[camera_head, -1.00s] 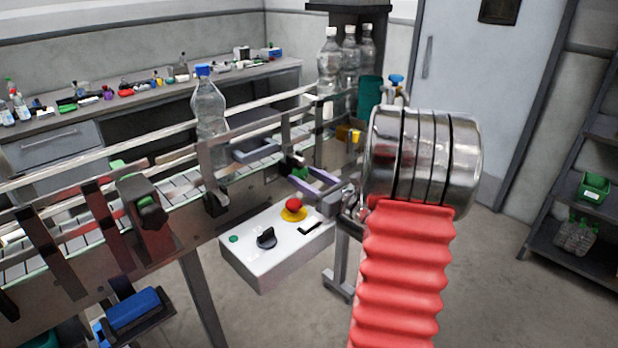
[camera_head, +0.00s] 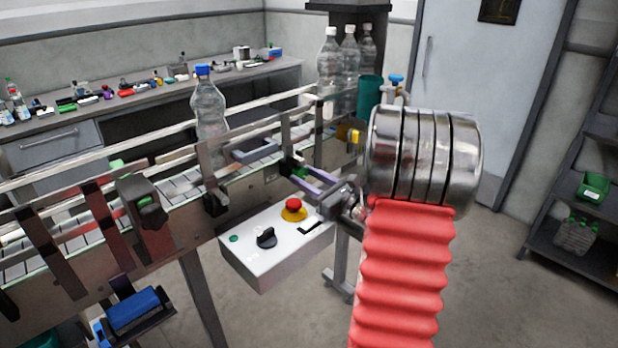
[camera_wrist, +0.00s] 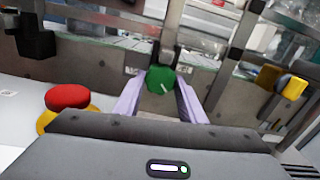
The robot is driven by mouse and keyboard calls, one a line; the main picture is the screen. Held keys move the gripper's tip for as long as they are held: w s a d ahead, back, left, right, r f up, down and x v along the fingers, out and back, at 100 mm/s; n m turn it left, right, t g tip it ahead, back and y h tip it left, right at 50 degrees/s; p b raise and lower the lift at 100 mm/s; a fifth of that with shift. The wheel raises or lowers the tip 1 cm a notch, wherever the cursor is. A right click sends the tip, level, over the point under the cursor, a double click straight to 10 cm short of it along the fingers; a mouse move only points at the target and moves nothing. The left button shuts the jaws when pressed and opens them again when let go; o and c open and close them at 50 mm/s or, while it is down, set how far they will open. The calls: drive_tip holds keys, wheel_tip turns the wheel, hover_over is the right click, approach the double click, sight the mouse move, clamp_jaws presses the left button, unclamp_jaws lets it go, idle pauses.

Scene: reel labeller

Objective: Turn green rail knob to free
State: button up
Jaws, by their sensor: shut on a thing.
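The green rail knob (camera_wrist: 160,80) sits on the grey side plate of the conveyor rail, in the middle of the wrist view. A short white mark on its face slants toward the lower right. My gripper (camera_wrist: 157,92) has its two lavender fingers on either side of the knob and is shut on it. In the head view my gripper (camera_head: 300,174) reaches the rail from the right, and its fingers mostly hide the knob.
A white control box (camera_head: 275,245) with a red button (camera_head: 293,204) and a black switch (camera_head: 266,238) sits just below. A yellow knob (camera_wrist: 293,87) is to the right along the rail. A blue-capped bottle (camera_head: 208,108) stands on the conveyor.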

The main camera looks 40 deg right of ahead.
drive_tip(key=o, duration=1)
drive_tip(key=shift+o, duration=0.2)
drive_tip(key=s, duration=1.3)
drive_tip(key=shift+s+d, duration=0.2)
drive_tip(key=shift+s, duration=0.15)
